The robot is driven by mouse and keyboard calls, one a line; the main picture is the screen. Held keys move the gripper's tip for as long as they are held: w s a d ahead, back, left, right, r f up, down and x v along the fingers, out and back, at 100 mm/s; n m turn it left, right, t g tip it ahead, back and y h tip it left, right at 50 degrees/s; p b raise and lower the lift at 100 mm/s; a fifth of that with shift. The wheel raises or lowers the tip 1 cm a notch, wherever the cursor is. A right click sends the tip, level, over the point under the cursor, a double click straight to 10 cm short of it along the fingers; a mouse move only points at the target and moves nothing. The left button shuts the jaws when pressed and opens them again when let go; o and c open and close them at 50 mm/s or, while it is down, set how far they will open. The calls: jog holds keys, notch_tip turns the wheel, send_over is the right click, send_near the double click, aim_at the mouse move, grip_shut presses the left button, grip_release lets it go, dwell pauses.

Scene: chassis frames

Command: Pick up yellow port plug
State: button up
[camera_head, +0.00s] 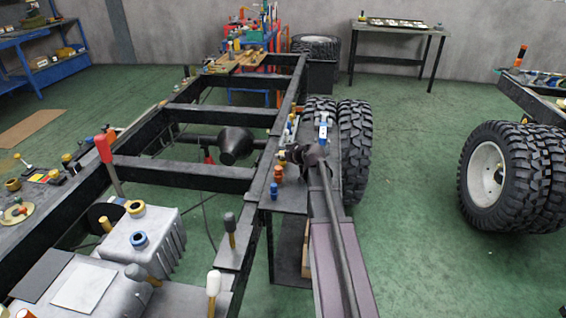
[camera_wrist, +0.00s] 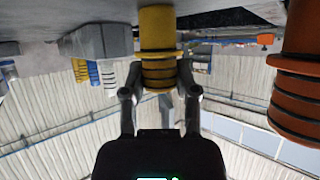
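The yellow port plug (camera_wrist: 158,28) has dark ring grooves and fills the upper middle of the wrist view. Its base meets the grey surface at the top of that view, which looks upside down. My gripper (camera_wrist: 160,75) has one finger on each side of the plug, very close to it. Whether the fingers touch and press it is not clear. In the head view my gripper (camera_head: 285,155) is over the narrow shelf beside the frame rail, and the yellow plug there is too small and covered to make out well.
A large orange plug (camera_wrist: 299,60) stands close on the right in the wrist view. The black chassis rail (camera_head: 262,195) and tyres (camera_head: 354,150) flank the shelf.

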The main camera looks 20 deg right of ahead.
grip_shut()
jog(key=shift+r, duration=0.15)
notch_tip(320, 180, up, 3)
jog(key=p, duration=0.3)
jog(key=shift+s+r+p, duration=0.1)
jog(key=shift+r+p, duration=0.3)
jog(key=shift+p, duration=0.2)
jog(key=s, duration=1.5)
jog(key=shift+s+a+r+p, duration=0.25)
jog(key=shift+s+r+p, duration=0.15)
jog(key=shift+r, duration=0.05)
